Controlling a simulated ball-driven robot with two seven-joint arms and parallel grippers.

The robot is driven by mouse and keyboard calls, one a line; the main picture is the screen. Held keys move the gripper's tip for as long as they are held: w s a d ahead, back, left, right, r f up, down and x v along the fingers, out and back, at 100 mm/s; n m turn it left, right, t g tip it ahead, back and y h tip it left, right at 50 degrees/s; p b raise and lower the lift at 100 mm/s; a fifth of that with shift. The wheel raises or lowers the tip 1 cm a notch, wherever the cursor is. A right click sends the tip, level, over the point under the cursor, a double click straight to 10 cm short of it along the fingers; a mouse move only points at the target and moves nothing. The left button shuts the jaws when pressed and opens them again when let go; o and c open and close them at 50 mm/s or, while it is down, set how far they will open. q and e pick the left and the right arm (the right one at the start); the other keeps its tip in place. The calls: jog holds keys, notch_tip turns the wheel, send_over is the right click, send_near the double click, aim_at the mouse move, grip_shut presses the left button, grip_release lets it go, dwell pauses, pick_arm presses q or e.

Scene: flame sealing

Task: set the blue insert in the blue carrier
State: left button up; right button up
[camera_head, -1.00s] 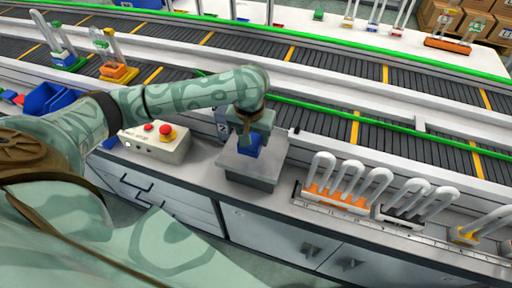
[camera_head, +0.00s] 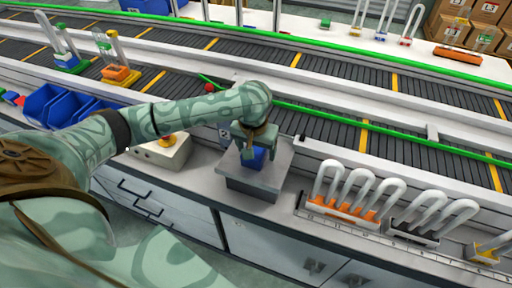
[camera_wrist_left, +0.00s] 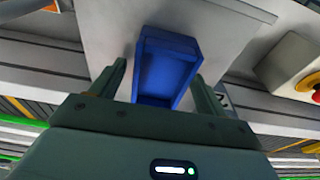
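A blue open-topped piece (camera_head: 254,157), which looks like the blue insert, is at the grey block (camera_head: 255,186) on the bench. In the left wrist view this blue piece (camera_wrist_left: 165,68) is between the two fingers of my left gripper (camera_wrist_left: 162,88). The fingers stand apart with a narrow gap visible beside it, so the gripper looks open around it. In the head view my left gripper (camera_head: 257,150) points down over the block and partly hides the piece. I cannot make out a separate blue carrier for certain. My right gripper is not in view.
A control box (camera_head: 165,152) with a yellow-collared button stands left of the block. Racks with white loops (camera_head: 350,190) stand to the right. Blue bins (camera_head: 48,104) are at the left. A conveyor (camera_head: 330,125) with a green rail runs behind, carrying a green-based holder (camera_head: 72,66).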

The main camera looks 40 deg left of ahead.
pick_arm(q)
notch_tip(320, 180, up, 12)
jog(key=s+p, duration=0.1)
jog(key=p, duration=0.6)
jog(key=shift+s+d, duration=0.25)
jog(key=shift+s, duration=0.15)
